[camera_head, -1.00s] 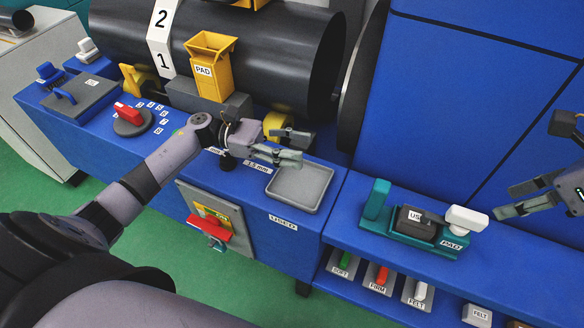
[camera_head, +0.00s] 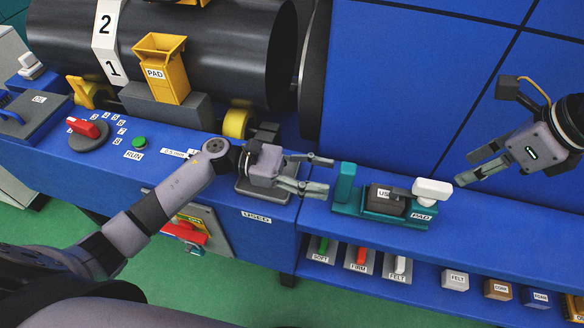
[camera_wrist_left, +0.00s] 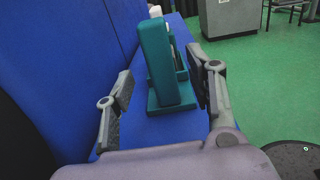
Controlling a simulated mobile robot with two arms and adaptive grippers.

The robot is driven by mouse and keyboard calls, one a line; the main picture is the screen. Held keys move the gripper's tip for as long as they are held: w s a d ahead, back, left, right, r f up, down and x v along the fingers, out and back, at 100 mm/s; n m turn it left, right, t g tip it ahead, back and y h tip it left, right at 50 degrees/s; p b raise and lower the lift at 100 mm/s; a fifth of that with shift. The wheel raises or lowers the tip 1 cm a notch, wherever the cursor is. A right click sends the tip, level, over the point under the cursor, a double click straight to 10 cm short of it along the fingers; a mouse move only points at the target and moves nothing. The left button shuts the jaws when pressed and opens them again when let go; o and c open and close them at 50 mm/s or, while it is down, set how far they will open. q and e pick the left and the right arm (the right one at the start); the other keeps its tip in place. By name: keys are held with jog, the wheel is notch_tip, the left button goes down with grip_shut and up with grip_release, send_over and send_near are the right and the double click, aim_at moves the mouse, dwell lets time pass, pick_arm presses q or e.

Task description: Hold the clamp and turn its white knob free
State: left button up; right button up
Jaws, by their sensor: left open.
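The clamp (camera_head: 350,208) is teal and stands on the blue bench, with a tall upright end at its left and a dark block labelled "US..." in its middle. Its white knob (camera_head: 432,190) sits at the right end, above the "PAD" label. My left gripper (camera_head: 325,175) is open and empty, just left of the clamp's upright end. In the left wrist view the upright end (camera_wrist_left: 165,65) shows ahead between the open fingers, apart from them; the knob is mostly hidden there. My right gripper (camera_head: 465,170) is open and empty, right of and above the knob.
A grey tray (camera_head: 262,193) marked "USED" lies under my left gripper. Soft, firm and felt pieces (camera_head: 362,258) sit on the lower shelf, with small labelled boxes (camera_head: 455,280) to their right. A black cylinder (camera_head: 200,50) and yellow "PAD" holder (camera_head: 162,70) stand behind at left.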

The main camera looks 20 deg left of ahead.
aim_at(340, 180)
pick_arm(q)
jog(key=shift+w+d, duration=0.15)
jog(key=shift+d, duration=2.1)
grip_shut()
